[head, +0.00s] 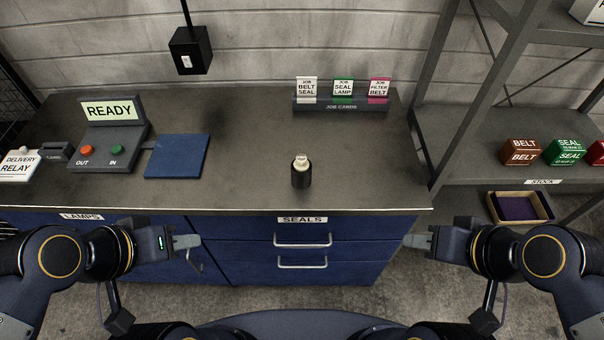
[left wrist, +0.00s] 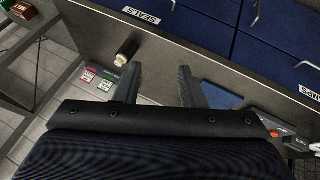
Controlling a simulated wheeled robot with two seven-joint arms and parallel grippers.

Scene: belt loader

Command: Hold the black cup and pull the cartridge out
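The black cup (head: 301,178) stands upright on the grey counter, near its front edge. A cream cartridge (head: 301,161) sits in it, with its top showing above the rim and its lower part hidden. In the left wrist view the cup (left wrist: 129,49) and the cartridge's pale end (left wrist: 120,60) show beyond one finger. My left gripper (head: 198,241) is in front of the counter, left of the cup, with fingers apart and empty. My right gripper (head: 406,240) is in front of the counter, right of the cup; its fingers look apart and empty.
On the counter are a READY console (head: 110,135) with buttons, a blue mat (head: 177,157) and a job card holder (head: 340,106). Blue drawers (head: 301,255) with handles are below. A shelf (head: 470,150) with boxes stands right. The counter around the cup is clear.

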